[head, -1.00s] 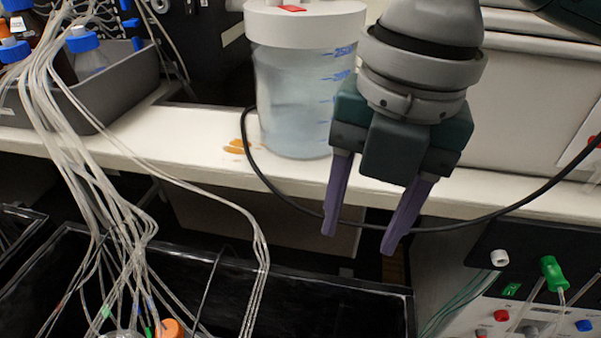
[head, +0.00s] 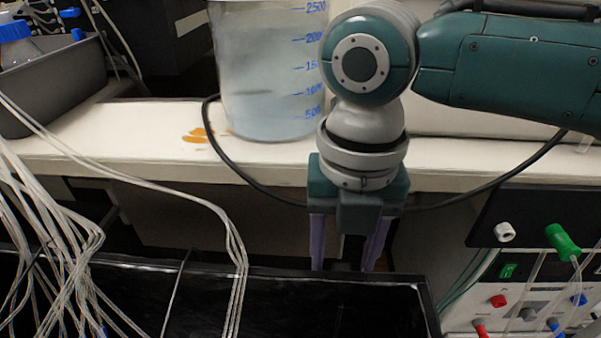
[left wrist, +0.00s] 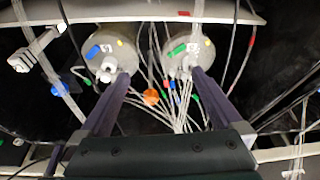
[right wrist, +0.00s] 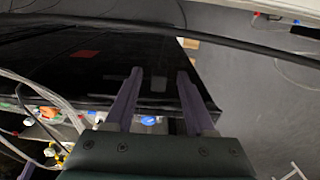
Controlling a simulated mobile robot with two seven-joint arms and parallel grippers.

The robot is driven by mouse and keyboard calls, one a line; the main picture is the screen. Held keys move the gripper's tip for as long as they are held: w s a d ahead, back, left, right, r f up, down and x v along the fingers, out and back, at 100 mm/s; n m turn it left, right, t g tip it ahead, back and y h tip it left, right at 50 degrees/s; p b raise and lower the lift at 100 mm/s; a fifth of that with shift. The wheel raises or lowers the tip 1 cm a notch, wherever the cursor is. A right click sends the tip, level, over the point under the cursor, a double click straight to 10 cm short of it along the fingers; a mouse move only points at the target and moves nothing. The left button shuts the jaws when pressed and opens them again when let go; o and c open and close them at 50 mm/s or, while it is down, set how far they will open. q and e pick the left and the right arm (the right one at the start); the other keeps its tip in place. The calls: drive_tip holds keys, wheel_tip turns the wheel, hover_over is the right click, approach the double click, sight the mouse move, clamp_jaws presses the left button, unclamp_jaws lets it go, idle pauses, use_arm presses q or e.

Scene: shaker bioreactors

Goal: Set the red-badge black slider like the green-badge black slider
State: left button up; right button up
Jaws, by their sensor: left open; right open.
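I cannot make out either black slider with its badge for certain in any view. A dull red patch (right wrist: 85,54) shows on a black surface in the right wrist view; I cannot tell whether it is a badge. My right gripper (head: 343,268) points down in front of the bench edge, open and empty, above the black tray's back rim. In the right wrist view its fingers (right wrist: 159,72) are apart over dark surfaces. My left gripper is outside the head view. In the left wrist view it (left wrist: 160,74) is open, its fingertips over two grey round lids, with nothing gripped.
A clear graduated jar (head: 268,75) stands on the white bench (head: 130,150). A black cable hangs along the bench front. Thin tubes (head: 225,235) cross the black tray (head: 130,270).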

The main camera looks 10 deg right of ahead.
clamp_jaws()
idle(0.5)
idle(1.0)
